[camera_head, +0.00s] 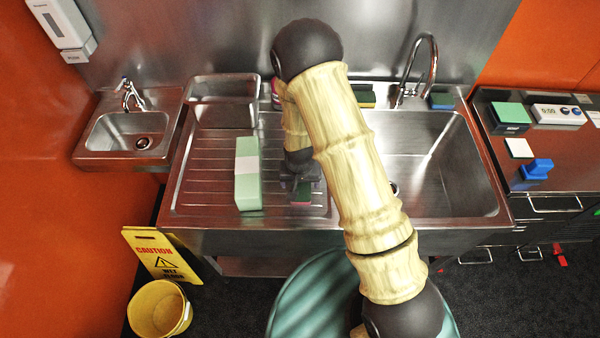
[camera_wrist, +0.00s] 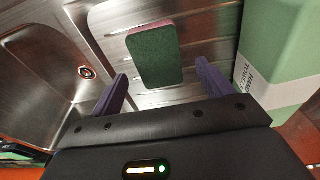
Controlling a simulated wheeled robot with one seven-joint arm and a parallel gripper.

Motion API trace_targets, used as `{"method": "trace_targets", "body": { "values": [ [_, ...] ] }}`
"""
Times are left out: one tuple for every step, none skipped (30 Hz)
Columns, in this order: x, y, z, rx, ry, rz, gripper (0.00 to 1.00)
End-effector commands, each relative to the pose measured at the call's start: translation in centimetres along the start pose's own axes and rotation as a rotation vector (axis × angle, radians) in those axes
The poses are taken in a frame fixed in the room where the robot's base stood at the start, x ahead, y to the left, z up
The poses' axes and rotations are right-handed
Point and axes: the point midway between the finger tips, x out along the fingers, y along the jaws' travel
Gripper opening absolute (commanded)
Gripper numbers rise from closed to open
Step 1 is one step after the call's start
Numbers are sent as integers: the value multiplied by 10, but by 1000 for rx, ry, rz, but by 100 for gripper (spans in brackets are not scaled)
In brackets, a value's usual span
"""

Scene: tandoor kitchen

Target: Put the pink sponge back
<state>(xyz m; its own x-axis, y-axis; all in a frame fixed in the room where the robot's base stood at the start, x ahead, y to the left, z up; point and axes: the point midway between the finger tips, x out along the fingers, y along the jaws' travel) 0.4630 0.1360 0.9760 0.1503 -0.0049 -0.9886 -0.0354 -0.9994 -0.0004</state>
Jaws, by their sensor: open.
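The pink sponge (camera_wrist: 154,55) lies flat on the steel draining board; the wrist view shows its dark green scouring face up and a thin pink edge. In the head view it (camera_head: 302,193) is partly hidden by my gripper (camera_head: 301,178), near the front of the board. In the wrist view my gripper (camera_wrist: 161,70) is open, with its purple fingers on either side of the sponge's near end. The sponge is not gripped. I cannot tell the exact height of the fingertips above the board.
A pale green hand-towel pack (camera_head: 247,184) stands just left of my gripper; it also shows in the wrist view (camera_wrist: 284,50). The sink basin (camera_head: 440,165) is to the right. A yellow-green sponge (camera_head: 363,96) and a blue one (camera_head: 440,101) sit on the back ledge.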

Motion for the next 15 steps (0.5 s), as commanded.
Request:
{"method": "trace_targets", "body": {
  "values": [
    [-5, 0, -1, 2, 3, -1, 79],
    [-8, 1, -1, 3, 4, -1, 79],
    [-13, 1, -1, 3, 3, -1, 79],
    [-17, 1, -1, 4, 3, 0, 79],
    [-21, 2, -1, 4, 4, 0, 79],
    [-26, 2, -1, 5, 4, 0, 79],
    [-29, 2, -1, 5, 4, 0, 79],
    [-33, 2, -1, 4, 4, 0, 79],
    [-38, 2, -1, 4, 4, -1, 79],
    [-42, 1, -1, 3, 3, 0, 79],
    [-46, 1, -1, 2, 4, -1, 79],
    [-51, 0, -1, 1, 4, -1, 79],
    [-55, 0, 0, 0, 4, -1, 79],
    [-58, 0, 0, -1, 4, -2, 79],
    [-63, -1, 0, -2, 4, -2, 79]
  ]
}}
